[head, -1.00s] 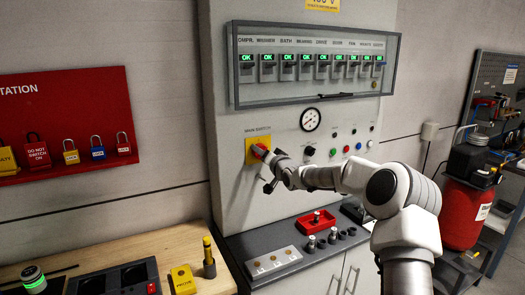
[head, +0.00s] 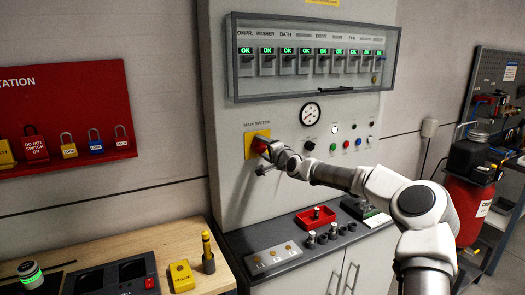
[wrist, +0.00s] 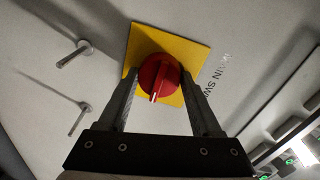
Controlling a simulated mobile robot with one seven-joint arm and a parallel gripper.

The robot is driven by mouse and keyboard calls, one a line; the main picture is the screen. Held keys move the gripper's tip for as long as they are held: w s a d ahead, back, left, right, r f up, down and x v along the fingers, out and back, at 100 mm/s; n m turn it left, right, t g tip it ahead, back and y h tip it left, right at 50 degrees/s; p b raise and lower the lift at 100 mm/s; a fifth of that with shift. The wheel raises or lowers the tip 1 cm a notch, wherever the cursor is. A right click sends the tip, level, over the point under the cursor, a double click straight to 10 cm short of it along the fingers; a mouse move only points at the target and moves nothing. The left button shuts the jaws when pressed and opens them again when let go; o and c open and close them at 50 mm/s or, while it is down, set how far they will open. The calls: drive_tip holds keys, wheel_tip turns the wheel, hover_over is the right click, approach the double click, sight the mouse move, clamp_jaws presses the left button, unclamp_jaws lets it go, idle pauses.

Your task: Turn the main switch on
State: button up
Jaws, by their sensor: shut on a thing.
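The main switch (head: 259,145) is a red rotary knob on a yellow square plate (head: 251,136) on the grey cabinet front, below the words MAIN SWITCH. In the wrist view the round red knob (wrist: 158,76) sits between the two fingers, with a white mark at its lower edge. My gripper (wrist: 160,82) is shut on the knob, one finger at each side. In the head view my gripper (head: 264,153) covers part of the knob and plate.
A gauge (head: 311,113) and several small buttons and lamps are right of the switch. A glazed box (head: 314,98) with several breakers reading OK is above. Below is a dark counter (head: 238,240) with a red tray (head: 303,220). Padlocks hang on a red board (head: 85,92) at left.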

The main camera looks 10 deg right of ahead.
idle(0.5)
drive_tip(key=o, duration=1.4)
drive_tip(key=shift+s, duration=0.1)
drive_tip(key=b+v, duration=0.2)
drive_tip(key=v, duration=1.5)
drive_tip(key=shift+s+r, duration=0.15)
